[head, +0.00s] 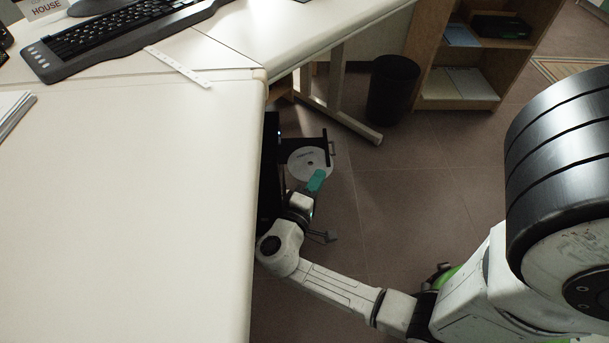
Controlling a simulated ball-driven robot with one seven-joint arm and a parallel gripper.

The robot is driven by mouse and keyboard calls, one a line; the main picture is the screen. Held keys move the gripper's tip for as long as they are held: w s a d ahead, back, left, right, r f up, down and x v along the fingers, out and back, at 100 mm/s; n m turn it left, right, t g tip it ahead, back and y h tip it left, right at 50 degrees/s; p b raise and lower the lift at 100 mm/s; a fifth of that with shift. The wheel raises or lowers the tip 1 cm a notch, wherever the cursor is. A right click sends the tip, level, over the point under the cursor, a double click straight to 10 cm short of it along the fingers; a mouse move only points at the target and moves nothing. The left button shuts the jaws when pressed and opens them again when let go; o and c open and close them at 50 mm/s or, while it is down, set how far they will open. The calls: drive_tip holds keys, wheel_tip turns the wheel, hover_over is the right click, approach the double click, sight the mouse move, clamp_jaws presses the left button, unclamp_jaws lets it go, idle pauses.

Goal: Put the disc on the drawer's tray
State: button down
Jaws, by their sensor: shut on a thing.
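The disc (309,159) is pale, with a dark hole in its middle, and shows beside the desk's right edge. My gripper (317,179), with a teal part at its end, is shut on the near edge of the disc. The dark drawer's tray (318,142) sticks out to the right from a black case (268,160) beside the desk. The disc overlaps the tray in the picture and hides part of it. I cannot tell whether the disc touches the tray or hangs just above it. My fingertips are small and partly hidden here.
The white desk (130,200) fills the left, with a keyboard (110,35) and a white strip (178,67) on it. A desk leg (340,115), a black bin (392,88) and a wooden shelf (460,90) stand behind. The tiled floor right of the tray is clear.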

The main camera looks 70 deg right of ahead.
sight(304, 173)
drive_tip(key=w+b, duration=0.1)
drive_tip(key=w, duration=0.1)
drive_tip(key=w+d+b, duration=0.1)
drive_tip(key=w, duration=0.1)
drive_tip(key=shift+d+f, duration=0.15)
drive_tip(key=shift+f, duration=0.05)
drive_tip(key=shift+s, duration=0.1)
drive_tip(key=shift+r, duration=0.1)
drive_tip(key=c, duration=1.3)
unclamp_jaws()
